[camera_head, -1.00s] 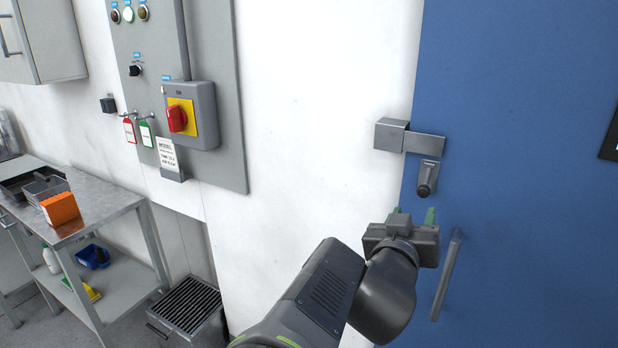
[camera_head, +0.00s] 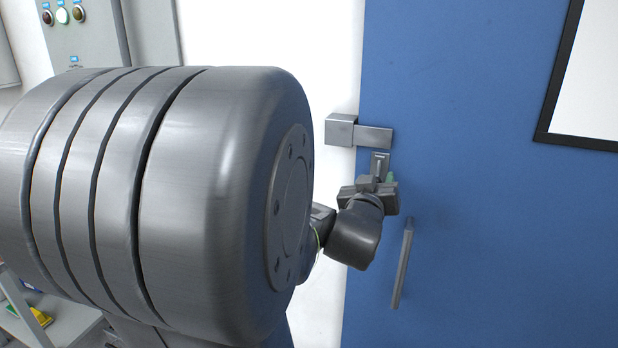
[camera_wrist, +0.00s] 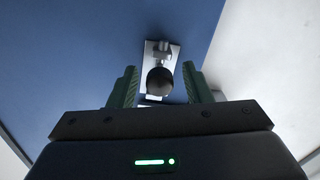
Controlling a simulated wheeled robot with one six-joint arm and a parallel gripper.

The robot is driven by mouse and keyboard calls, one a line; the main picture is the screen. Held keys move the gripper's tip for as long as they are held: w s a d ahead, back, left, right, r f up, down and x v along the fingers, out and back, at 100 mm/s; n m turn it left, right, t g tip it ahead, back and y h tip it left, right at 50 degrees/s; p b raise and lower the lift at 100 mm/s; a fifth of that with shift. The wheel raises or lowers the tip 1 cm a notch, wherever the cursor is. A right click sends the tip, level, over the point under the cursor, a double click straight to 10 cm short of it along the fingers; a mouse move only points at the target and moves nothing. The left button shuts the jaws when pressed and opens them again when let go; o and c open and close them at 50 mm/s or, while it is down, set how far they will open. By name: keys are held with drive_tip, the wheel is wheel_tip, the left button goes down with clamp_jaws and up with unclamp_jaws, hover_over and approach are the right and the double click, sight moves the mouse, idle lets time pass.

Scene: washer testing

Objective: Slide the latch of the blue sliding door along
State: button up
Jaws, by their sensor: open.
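The blue sliding door (camera_head: 470,200) fills the right of the head view, and it also shows in the wrist view (camera_wrist: 70,50). Its latch (camera_head: 380,163) is a small metal plate with a dark round knob, which shows clearly in the wrist view (camera_wrist: 160,80). In the head view my gripper hides the knob. My gripper (camera_head: 383,180) is at the latch, and in the wrist view its two green fingers (camera_wrist: 160,84) are open, one on each side of the knob. I cannot tell whether either finger touches it.
A metal bracket (camera_head: 358,133) sits above the latch across the door's left edge. A long bar handle (camera_head: 402,265) is below and right of my gripper. A black-framed panel (camera_head: 585,90) is at the upper right. My arm covers much of the left, before the control panel (camera_head: 85,35).

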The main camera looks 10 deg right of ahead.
drive_tip(key=shift+w, duration=0.1)
drive_tip(key=shift+c, duration=0.3)
clamp_jaws()
drive_tip(key=shift+d+r+p, duration=0.1)
drive_tip(key=shift+r+p, duration=0.85)
drive_tip(key=shift+r, duration=0.9)
drive_tip(key=shift+o, duration=0.3)
unclamp_jaws()
drive_tip(key=shift+f, duration=0.1)
